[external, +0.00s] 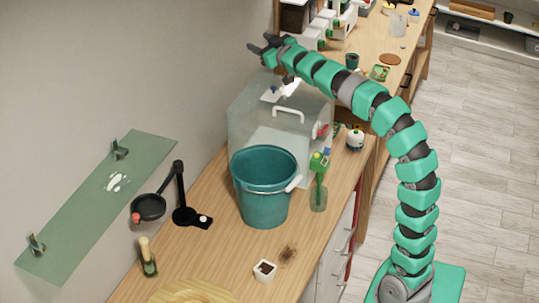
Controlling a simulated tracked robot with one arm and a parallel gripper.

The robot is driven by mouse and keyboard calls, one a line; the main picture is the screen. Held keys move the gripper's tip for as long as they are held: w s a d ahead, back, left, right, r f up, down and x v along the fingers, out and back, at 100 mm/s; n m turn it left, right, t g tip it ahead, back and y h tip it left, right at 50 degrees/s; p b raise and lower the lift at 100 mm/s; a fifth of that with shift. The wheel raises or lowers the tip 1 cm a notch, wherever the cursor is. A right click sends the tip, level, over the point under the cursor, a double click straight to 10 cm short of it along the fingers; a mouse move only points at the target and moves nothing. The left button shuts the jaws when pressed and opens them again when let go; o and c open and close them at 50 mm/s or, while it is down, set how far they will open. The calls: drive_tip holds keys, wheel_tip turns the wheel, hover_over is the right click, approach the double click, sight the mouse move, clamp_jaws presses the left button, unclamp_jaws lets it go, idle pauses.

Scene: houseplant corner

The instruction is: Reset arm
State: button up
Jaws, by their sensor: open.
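My gripper (262,45) is at the end of my green segmented arm, high over the far end of the near wooden counter. Its dark fingers are spread apart and point left toward the wall. I see nothing between them. The arm rises from its base at the lower right and arches over to the left. The gripper is above a translucent box (245,118) with a white handle. A small white object shows under the wrist, and I cannot tell what it is.
A teal bucket (262,205) stands in front of the box, with a green spray bottle (319,180) beside it. A black stand (178,195), a small white pot (264,270) and spilled soil (288,254) are nearer. The floor (485,140) at right is clear.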

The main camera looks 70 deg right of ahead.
drive_tip(key=s+a+n+y+b, duration=0.1)
drive_tip(key=s+a, duration=0.3)
drive_tip(key=a, duration=0.6)
drive_tip(key=s+a+r+n+y+b, duration=0.1)
drive_tip(key=s+a+y, duration=0.3)
drive_tip(key=a, duration=0.6)
drive_tip(key=s+a+r+n+y+b, duration=0.1)
drive_tip(key=s+a+y, duration=0.2)
drive_tip(key=s+a, duration=0.3)
drive_tip(key=a, duration=0.4)
drive_tip(key=shift+s+a+r+b, duration=0.2)
drive_tip(key=shift+a+r+b, duration=0.05)
drive_tip(key=shift+b, duration=0.05)
